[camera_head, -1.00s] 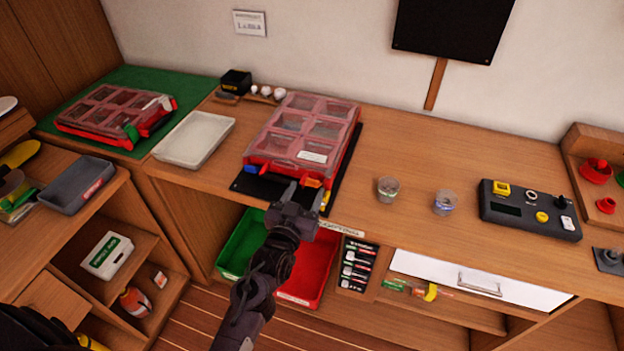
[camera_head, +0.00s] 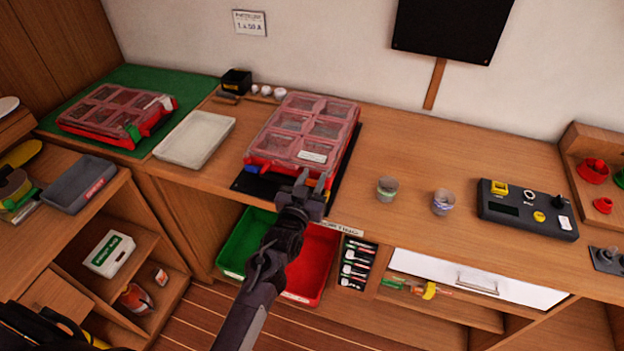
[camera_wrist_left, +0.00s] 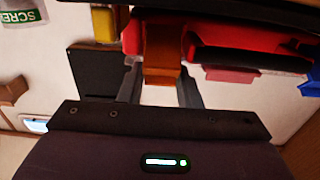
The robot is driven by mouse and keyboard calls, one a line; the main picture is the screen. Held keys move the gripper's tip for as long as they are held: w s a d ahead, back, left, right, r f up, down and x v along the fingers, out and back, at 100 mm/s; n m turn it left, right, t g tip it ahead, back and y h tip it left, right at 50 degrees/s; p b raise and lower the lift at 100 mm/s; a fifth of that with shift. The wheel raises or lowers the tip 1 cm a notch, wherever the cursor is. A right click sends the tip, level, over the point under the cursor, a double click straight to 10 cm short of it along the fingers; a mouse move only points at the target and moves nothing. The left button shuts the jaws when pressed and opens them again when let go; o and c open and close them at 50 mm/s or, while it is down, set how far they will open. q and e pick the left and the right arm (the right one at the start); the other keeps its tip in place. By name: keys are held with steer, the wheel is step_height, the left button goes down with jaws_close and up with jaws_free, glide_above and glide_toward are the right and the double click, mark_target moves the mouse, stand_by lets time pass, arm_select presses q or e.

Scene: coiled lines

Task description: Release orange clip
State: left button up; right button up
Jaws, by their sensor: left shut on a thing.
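The red case (camera_head: 258,153) with a clear compartment lid lies on a black mat (camera_head: 343,170) on the bench, its lid down. A blue clip (camera_head: 252,169) sits at the left of its front edge. The orange clip (camera_wrist_left: 162,62) shows in the left wrist view against the red case wall (camera_wrist_left: 205,35). My left gripper (camera_wrist_left: 160,88) has one finger on each side of this clip and is shut on it. In the head view the left gripper (camera_head: 313,182) is at the case's front right and largely hides the orange clip. My right gripper is out of view.
A white tray (camera_head: 227,125) lies left of the case, and a second red case (camera_head: 152,125) lies on a green mat. Two small cups (camera_head: 387,188) stand to the right. Green (camera_head: 233,262) and red (camera_head: 322,262) bins sit below the bench edge.

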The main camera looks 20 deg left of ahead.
arm_select(q)
steer(key=shift+s+f+t+b, duration=0.1)
steer(key=shift+f+t+b, duration=0.3)
steer(key=shift+b, duration=0.6)
steer(key=shift+c, duration=0.3)
steer(key=shift+s+r+b, duration=0.1)
steer(key=shift+b, duration=0.35)
steer(key=shift+r+t, duration=0.1)
steer(key=shift+t, duration=0.2)
steer(key=o, duration=1)
steer(key=shift+s, duration=0.35)
steer(key=s, duration=0.2)
steer(key=s+b, duration=0.1)
steer(key=s, duration=0.1)
steer(key=s+f, duration=0.1)
steer(key=s, duration=0.2)
steer(key=shift+a+b, duration=0.1)
steer(key=shift+b, duration=0.2)
